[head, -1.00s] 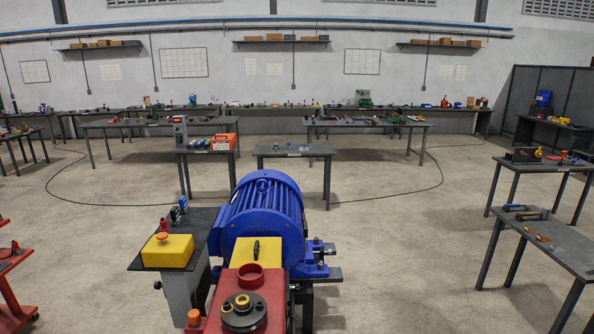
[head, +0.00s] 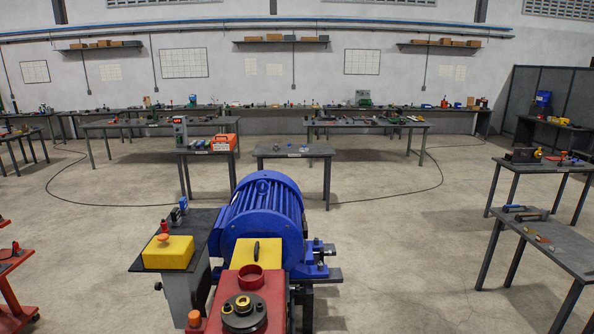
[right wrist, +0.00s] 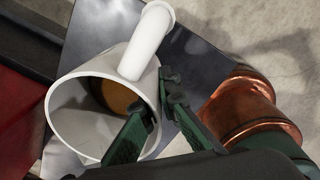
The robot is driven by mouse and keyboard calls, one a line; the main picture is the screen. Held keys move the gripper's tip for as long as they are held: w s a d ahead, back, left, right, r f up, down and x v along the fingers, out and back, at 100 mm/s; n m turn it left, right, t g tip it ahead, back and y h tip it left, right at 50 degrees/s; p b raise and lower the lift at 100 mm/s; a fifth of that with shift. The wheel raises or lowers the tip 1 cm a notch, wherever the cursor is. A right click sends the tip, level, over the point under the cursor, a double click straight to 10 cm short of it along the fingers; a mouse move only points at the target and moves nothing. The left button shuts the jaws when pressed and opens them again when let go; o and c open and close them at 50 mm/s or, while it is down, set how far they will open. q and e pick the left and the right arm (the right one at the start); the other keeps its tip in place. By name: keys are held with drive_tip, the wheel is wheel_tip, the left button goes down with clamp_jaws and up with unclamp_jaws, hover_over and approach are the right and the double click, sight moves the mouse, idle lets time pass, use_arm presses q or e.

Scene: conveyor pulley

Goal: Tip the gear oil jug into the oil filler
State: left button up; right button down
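A white jug (right wrist: 66,121) with a brown pool in its bottom shows in the right wrist view, its mouth facing the camera. A thick white tube (right wrist: 149,42) runs from its rim; I take it as the spout. My right gripper (right wrist: 171,92) has its green fingers close together at the jug's side, one overlapping the mouth, and looks shut on it; the contact is partly hidden. In the head view, a red ring opening (head: 250,276), likely the oil filler, stands on the red housing (head: 273,298). Neither gripper nor the jug shows there.
A blue motor (head: 258,215) and yellow cover (head: 242,253) stand behind the red ring. A yellow box with an orange button (head: 168,253) is to the left. A black round fitting (head: 244,313) is in front. A copper vessel (right wrist: 248,105) lies close right of my right gripper.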

drive_tip(key=shift+r+p, duration=2.4)
drive_tip(key=shift+r, duration=0.45)
